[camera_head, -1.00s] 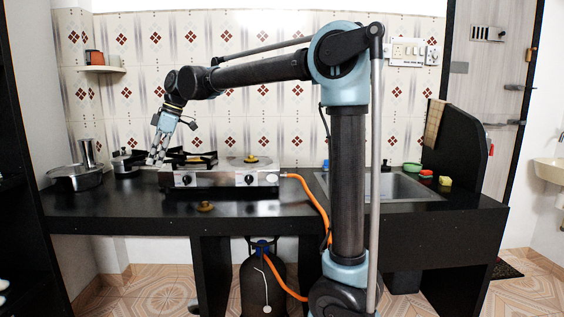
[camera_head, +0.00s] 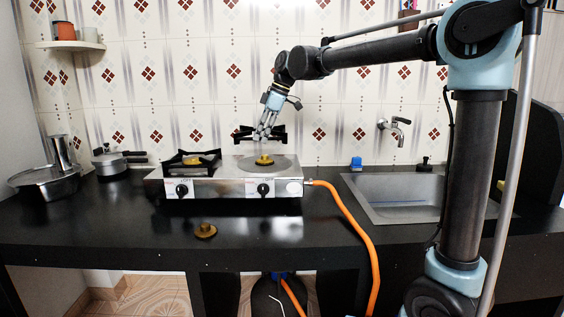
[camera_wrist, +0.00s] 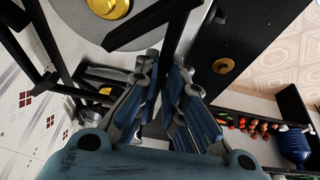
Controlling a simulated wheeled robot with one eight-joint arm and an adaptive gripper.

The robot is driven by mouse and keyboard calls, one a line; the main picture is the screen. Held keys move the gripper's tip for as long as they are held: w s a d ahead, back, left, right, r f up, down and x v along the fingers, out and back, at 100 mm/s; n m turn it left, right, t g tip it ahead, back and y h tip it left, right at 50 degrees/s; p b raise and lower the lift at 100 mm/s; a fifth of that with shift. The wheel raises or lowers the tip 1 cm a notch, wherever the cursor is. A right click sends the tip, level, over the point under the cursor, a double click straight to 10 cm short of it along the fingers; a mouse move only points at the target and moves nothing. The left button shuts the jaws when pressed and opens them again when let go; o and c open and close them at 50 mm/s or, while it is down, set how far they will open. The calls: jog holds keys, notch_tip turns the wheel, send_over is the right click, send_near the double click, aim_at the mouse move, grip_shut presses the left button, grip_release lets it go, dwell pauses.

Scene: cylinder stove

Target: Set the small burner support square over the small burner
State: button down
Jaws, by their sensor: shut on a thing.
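My gripper (camera_head: 264,136) is shut on a black burner support (camera_head: 278,132) and holds it in the air above the right burner. Its dark bars also show in the wrist view (camera_wrist: 175,30), running between the fingers (camera_wrist: 165,75). The bare right burner (camera_head: 264,161) has a brass cap on a round steel plate, at the right of the stove. There is a visible gap between the support and this burner. The brass cap also shows at the top of the wrist view (camera_wrist: 108,6). The fingers hide part of the support.
The left burner (camera_head: 192,160) carries another black support (camera_head: 210,158). A loose brass cap (camera_head: 205,231) lies on the black counter in front of the stove (camera_head: 226,187). Pots (camera_head: 45,182) stand at the left. An orange hose (camera_head: 350,225) leaves the stove's right side.

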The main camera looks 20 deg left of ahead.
aim_at(278, 136)
jog(key=shift+w, duration=0.6)
jog(key=shift+w+d, duration=0.1)
jog(key=shift+d, duration=0.1)
notch_tip(278, 136, down, 10)
jog(key=shift+f, duration=0.1)
jog(key=c, duration=1.7)
grip_release()
jog(key=v, duration=1.2)
